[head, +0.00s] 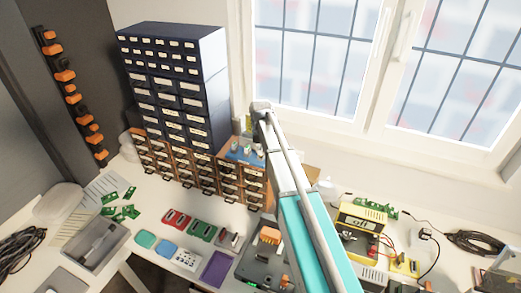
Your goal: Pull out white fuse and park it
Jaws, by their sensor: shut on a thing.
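My arm (302,222) reaches up from the bottom edge to a dark joint (262,107) in front of the drawer cabinets. I cannot make out my gripper or its fingertips; what it holds does not show. A blue base (243,157) with several small whitish pieces (248,149) stands on top of the brown drawers, just left of my arm. I cannot tell whether one of them is the white fuse. A dark unit (258,265) with an orange block (269,236) lies on the bench, partly hidden by my arm.
A tall dark drawer cabinet (205,57) stands above brown drawers (160,166) at the wall. Red and green cases (202,231), a purple tray (216,268) and a grey tray (92,244) lie on the bench. A yellow device (361,218) with wires stands to the right.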

